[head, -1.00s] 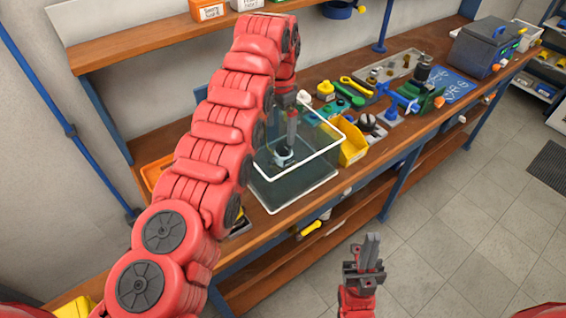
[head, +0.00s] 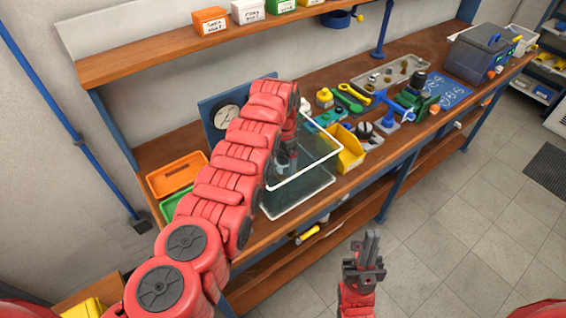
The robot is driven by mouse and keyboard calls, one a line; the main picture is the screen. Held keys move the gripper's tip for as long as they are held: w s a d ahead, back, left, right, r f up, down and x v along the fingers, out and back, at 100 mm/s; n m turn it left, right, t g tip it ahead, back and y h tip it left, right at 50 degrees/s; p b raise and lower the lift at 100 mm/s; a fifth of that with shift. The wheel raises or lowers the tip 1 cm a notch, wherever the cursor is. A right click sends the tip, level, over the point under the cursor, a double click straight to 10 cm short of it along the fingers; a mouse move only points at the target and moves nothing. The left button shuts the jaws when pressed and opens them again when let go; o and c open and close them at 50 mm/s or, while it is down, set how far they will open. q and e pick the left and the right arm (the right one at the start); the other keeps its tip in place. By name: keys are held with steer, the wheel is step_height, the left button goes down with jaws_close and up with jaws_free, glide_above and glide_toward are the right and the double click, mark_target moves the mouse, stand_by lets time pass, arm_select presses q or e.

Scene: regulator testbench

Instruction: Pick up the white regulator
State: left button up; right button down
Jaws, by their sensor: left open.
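A clear tank with a white rim (head: 318,167) stands near the bench's front edge. My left arm arches over its left side, and my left gripper (head: 286,160) points down at the tank, seen partly through its wall. The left gripper is open; its fingertips are hard to make out. I cannot make out the white regulator, which the arm and gripper may hide. My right gripper (head: 368,243) is empty in front of the bench, away from the tank, fingers upward and close together.
A gauge (head: 227,117) on a blue panel stands behind the arm. Orange (head: 176,172) and green trays lie left. A yellow bin (head: 349,155) stands right of the tank, with tools, fittings and a dark box (head: 480,50) beyond. A shelf (head: 150,55) runs above.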

arm_select(q)
steer(key=shift+f, duration=0.2)
jaws_close()
stand_by(0.4)
